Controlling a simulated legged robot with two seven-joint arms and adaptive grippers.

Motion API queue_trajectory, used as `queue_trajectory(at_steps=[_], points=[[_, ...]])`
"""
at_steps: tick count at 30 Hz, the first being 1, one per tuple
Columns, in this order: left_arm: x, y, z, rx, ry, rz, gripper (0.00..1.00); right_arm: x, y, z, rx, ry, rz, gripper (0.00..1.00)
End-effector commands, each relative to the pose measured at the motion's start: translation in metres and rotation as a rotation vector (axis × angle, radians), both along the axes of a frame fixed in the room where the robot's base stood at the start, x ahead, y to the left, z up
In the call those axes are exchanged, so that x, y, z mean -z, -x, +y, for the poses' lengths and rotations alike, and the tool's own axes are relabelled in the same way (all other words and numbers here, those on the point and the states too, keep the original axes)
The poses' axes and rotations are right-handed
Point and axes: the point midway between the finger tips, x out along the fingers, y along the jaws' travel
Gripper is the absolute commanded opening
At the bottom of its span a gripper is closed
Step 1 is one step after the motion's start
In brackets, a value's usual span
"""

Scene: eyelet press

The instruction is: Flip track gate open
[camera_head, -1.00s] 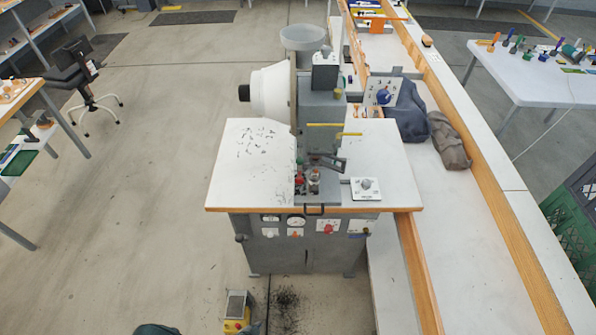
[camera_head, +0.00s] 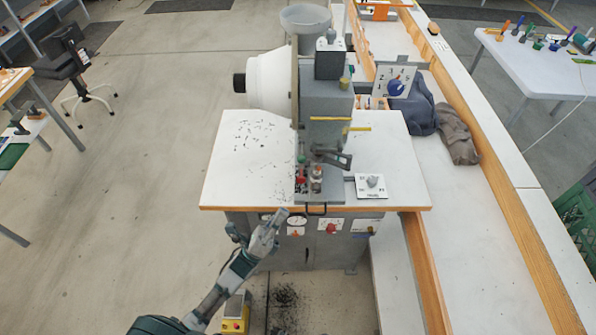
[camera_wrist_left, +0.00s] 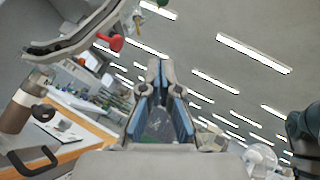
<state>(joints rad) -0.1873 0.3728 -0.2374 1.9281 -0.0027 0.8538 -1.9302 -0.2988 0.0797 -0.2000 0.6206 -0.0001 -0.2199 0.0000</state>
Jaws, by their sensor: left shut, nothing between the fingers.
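The eyelet press (camera_head: 322,105) stands on a white table with a wooden edge. At its front are a small red-knobbed part (camera_head: 301,178) and a dark grey arm-like part (camera_head: 330,158). I cannot tell for certain which part is the track gate. In the left wrist view a red knob (camera_wrist_left: 116,43) sits beside a curved dark metal piece (camera_wrist_left: 75,38) at upper left. My left gripper (camera_head: 282,213) is in front of the table's front edge, below the red knob in the picture, empty and touching nothing I can make out. It also shows in the left wrist view (camera_wrist_left: 155,68), shut.
A white dial box (camera_head: 371,186) stands right of the press front. A white drum (camera_head: 271,88) and a grey hopper (camera_head: 306,17) are above. A yellow pedal (camera_head: 235,318) is on the floor.

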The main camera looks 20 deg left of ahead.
Motion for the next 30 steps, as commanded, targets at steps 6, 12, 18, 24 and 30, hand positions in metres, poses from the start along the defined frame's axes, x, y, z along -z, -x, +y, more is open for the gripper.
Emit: queue_trajectory(at_steps=[6, 12, 18, 24, 30], points=[[-0.001, 0.001, 0.000, -0.002, -0.001, -0.005, 0.00, 0.000, 0.000, 0.000, 0.000, 0.000, 0.001, 0.00], [-0.006, -0.003, -0.002, -0.001, -0.001, -0.004, 0.00, -0.003, 0.000, 0.000, 0.000, 0.000, 0.001, 0.00], [-0.032, -0.018, -0.015, 0.000, 0.000, -0.007, 0.00, -0.014, -0.001, 0.000, 0.000, 0.001, -0.001, 0.00], [-0.065, -0.040, -0.034, 0.000, 0.000, -0.005, 0.00, -0.028, -0.002, 0.000, 0.000, 0.000, -0.003, 0.00], [-0.094, -0.056, -0.037, -0.002, -0.003, -0.004, 0.00, -0.041, -0.003, 0.000, 0.000, 0.000, -0.005, 0.00]])
